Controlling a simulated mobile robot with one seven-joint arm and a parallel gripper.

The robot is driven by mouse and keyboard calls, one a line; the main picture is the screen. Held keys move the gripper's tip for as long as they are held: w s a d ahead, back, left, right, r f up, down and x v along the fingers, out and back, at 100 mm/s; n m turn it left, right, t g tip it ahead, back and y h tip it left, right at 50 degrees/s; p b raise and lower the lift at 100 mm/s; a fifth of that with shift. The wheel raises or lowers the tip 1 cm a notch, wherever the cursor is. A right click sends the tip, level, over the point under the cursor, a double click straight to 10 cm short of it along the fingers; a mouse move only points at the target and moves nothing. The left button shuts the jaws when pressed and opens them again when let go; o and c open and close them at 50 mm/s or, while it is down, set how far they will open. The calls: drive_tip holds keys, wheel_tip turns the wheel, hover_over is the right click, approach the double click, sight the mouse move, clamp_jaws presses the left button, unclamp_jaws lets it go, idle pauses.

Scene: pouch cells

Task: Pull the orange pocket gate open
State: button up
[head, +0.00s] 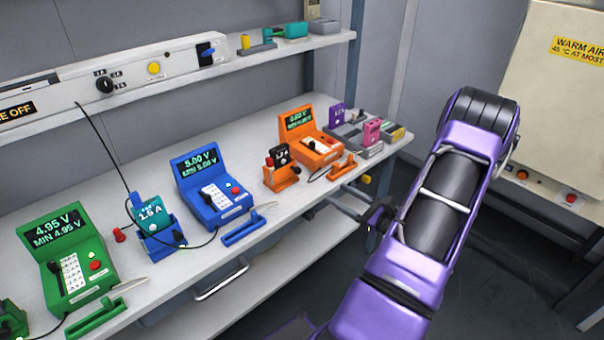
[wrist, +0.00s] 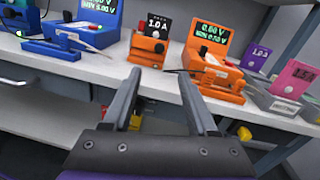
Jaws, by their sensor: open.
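The orange pocket (head: 281,181) stands on the bench with a black cell (head: 281,155) marked 1.0 A in it. In the wrist view the orange pocket (wrist: 148,57) is just beyond my fingertips. Its front gate carries a small dark knob (wrist: 158,47), and the gate looks shut, though the detail is small. My gripper (wrist: 160,80) is open and empty, its two fingers apart and pointing at the bench's front edge below the pocket. In the head view my gripper (head: 378,216) is in front of the bench, apart from the pocket and to its right.
An orange tester (head: 315,148) and a low orange holder (head: 342,168) stand right of the pocket. A blue tester (head: 212,188) stands to its left. Purple and pink cells (head: 372,132) stand at the right end. The floor right of the bench is clear.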

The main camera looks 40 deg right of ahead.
sight(299, 172)
drive_tip(key=w, duration=0.4)
drive_tip(key=w+a, duration=0.1)
drive_tip(key=w, duration=0.4)
drive_tip(key=w+a, duration=0.1)
drive_tip(key=w, duration=0.4)
drive_tip(key=shift+w+a, duration=0.2)
drive_tip(key=shift+a, duration=0.05)
clamp_jaws()
idle(0.7)
